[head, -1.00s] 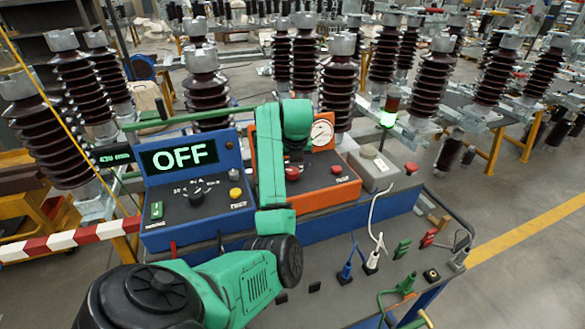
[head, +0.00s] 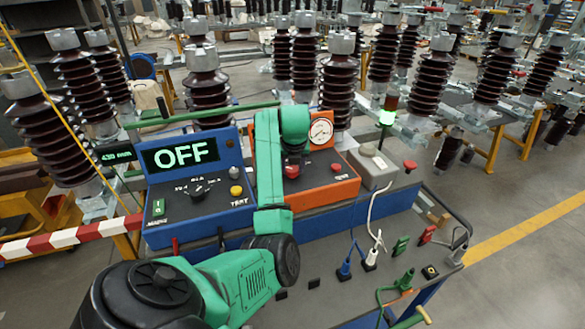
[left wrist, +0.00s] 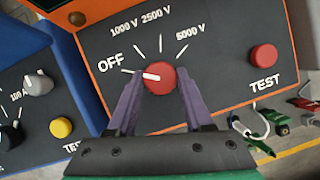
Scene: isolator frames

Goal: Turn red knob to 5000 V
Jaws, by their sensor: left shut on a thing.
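The red knob (left wrist: 160,77) is round with a white pointer, on the dark face of an orange panel (left wrist: 92,52). Its pointer aims left at the OFF mark. Marks for 1000 V, 2500 V and 5000 V run above it, with 5000 V (left wrist: 189,32) at upper right. My left gripper (left wrist: 160,73) has its two purple fingers on either side of the knob and is shut on it. In the head view the orange panel (head: 325,195) shows partly behind my green left arm. My right gripper is not in view.
A red TEST button (left wrist: 263,57) sits right of the knob. The blue panel (head: 200,212) on the left has an OFF display, a dark knob and a yellow button. A grey box (head: 372,168) stands right of the orange panel. Cables and plugs lie in front.

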